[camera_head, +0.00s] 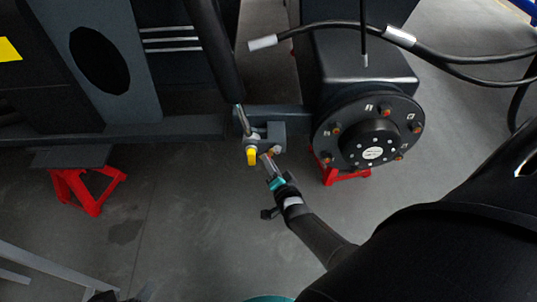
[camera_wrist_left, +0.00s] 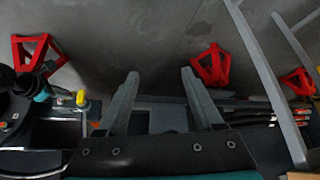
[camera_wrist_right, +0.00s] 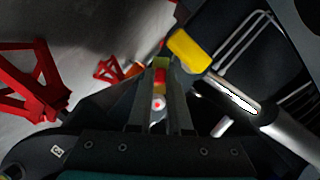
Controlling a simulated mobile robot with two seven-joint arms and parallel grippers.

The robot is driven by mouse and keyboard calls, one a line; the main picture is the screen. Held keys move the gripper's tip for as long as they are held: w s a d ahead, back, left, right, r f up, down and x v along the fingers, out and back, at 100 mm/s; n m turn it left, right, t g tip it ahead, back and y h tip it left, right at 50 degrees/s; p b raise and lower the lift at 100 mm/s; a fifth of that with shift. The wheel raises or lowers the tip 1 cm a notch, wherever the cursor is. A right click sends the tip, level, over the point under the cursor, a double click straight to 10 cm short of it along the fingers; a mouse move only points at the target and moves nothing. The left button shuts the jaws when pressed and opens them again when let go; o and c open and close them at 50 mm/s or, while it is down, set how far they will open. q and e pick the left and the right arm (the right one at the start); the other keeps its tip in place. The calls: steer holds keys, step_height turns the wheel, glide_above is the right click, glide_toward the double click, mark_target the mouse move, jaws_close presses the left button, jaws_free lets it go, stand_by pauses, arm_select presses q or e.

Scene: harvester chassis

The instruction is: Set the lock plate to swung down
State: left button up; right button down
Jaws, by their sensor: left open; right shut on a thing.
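My right gripper (camera_head: 267,158) is at the bracket (camera_head: 277,132) beside the wheel hub, just right of a yellow-ended pin (camera_head: 252,156). In the right wrist view its fingers (camera_wrist_right: 160,85) are shut on a small part with a red and yellow end (camera_wrist_right: 160,76); this seems to be the lock plate, mostly hidden by the fingers. A round silver head with a red dot (camera_wrist_right: 158,103) shows between the fingers. The yellow pin end (camera_wrist_right: 188,48) is close beside them. My left gripper (camera_wrist_left: 160,82) is open and empty, away from the bracket.
The round hub (camera_head: 369,130) is right of the bracket. A dark cylinder (camera_head: 215,50) comes down to the bracket from above. Red stands (camera_head: 88,190) are on the floor. Hoses (camera_head: 400,38) hang at upper right.

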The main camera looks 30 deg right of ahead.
arm_select(q)
step_height(320, 180, down, 6)
steer(key=s+a+g+p, duration=0.1)
steer(key=s+g+p, duration=0.1)
steer(key=p, duration=0.1)
steer(key=shift+a+r+g+y, duration=0.25)
steer(key=shift+a+g+y, duration=0.05)
steer(key=shift+a+y, duration=0.1)
arm_select(e)
steer(key=shift+s+d+f+n+g+h, duration=0.25)
steer(key=shift+n+g+h, duration=0.3)
steer(key=shift+n, duration=0.5)
steer(key=shift+s+d+f+n+g+h, duration=0.15)
steer(key=shift+d+n+g+h, duration=0.3)
steer(key=shift+n, duration=0.65)
steer(key=shift+s+d+f+n+g+h, duration=0.2)
steer(key=shift+n+g+h, duration=0.4)
steer(key=shift+n, duration=0.45)
steer(key=c, duration=0.8)
jaws_free()
steer(key=shift+c, duration=0.2)
arm_select(q)
steer(key=shift+p, duration=0.3)
